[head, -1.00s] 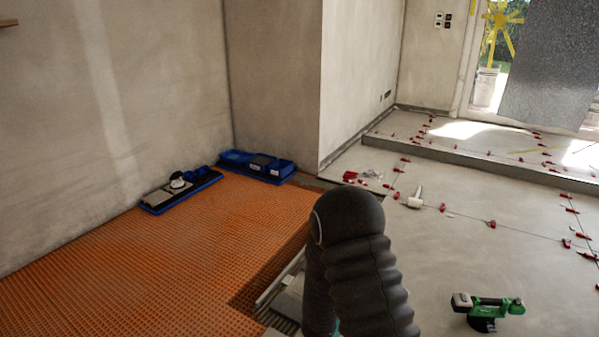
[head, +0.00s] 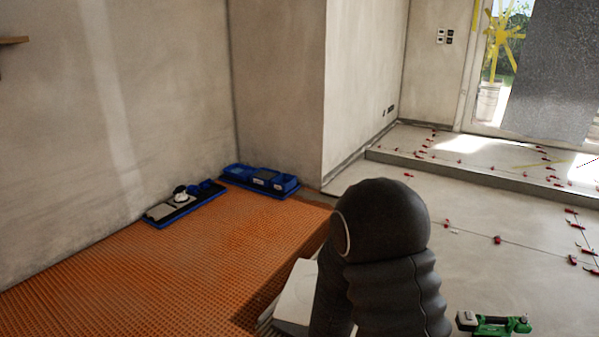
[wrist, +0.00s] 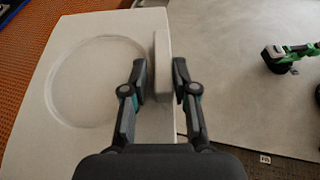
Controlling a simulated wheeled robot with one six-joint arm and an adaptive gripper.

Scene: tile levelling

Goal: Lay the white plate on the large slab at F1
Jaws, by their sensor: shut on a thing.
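My gripper (wrist: 160,82) is shut on a narrow pale strip (wrist: 163,60), which I take as the white plate seen edge-on or its grip. Behind it in the wrist view is a broad pale slab-like surface (wrist: 98,145) with a round ring marked on it. I cannot tell whether the strip and this surface are joined, or touching. In the head view a pale board (head: 297,292) shows beside my arm, at the orange mat's edge; my arm hides the rest of it and the gripper. No F1 label is readable.
Orange studded matting (head: 150,270) covers the left floor. Two blue trays (head: 258,182) with tools lie by the wall. Grey tiles (head: 480,270) with red clips are on the right. A green tool (head: 490,324) lies there and shows in the wrist view (wrist: 292,55).

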